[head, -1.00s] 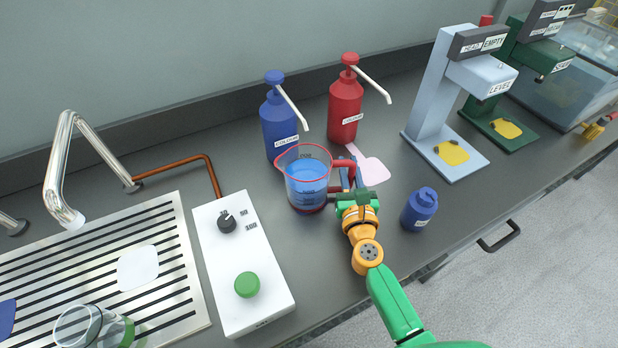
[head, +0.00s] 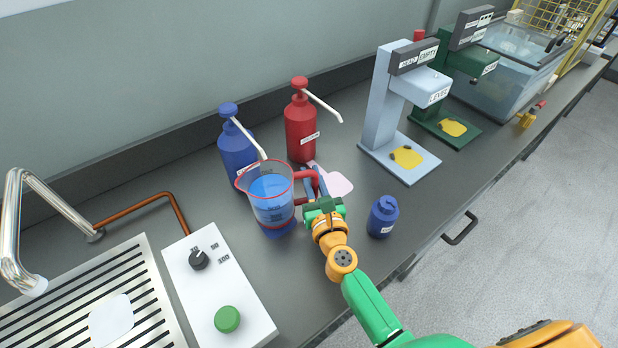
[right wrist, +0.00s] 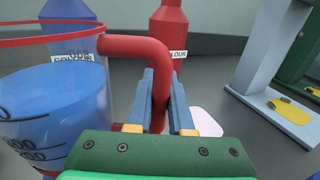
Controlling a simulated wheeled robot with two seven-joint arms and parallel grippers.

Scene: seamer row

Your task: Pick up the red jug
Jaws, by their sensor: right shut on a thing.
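The red jug (head: 272,207) is a clear beaker with a red rim, a red handle and blue liquid inside. It is at the centre-left of the head view, in front of the blue pump bottle. My right gripper (head: 314,188) is shut on its handle (right wrist: 150,50), which passes between the blue fingers in the right wrist view. The jug looks roughly upright. I cannot tell whether its base is clear of the bench. My left gripper is not in view.
A blue pump bottle (head: 238,158) and a red pump bottle (head: 300,130) stand close behind the jug. A white control box (head: 215,285) is at front left. A small blue bottle (head: 382,218) stands right of my gripper. A pale blue machine (head: 385,105) stands farther right.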

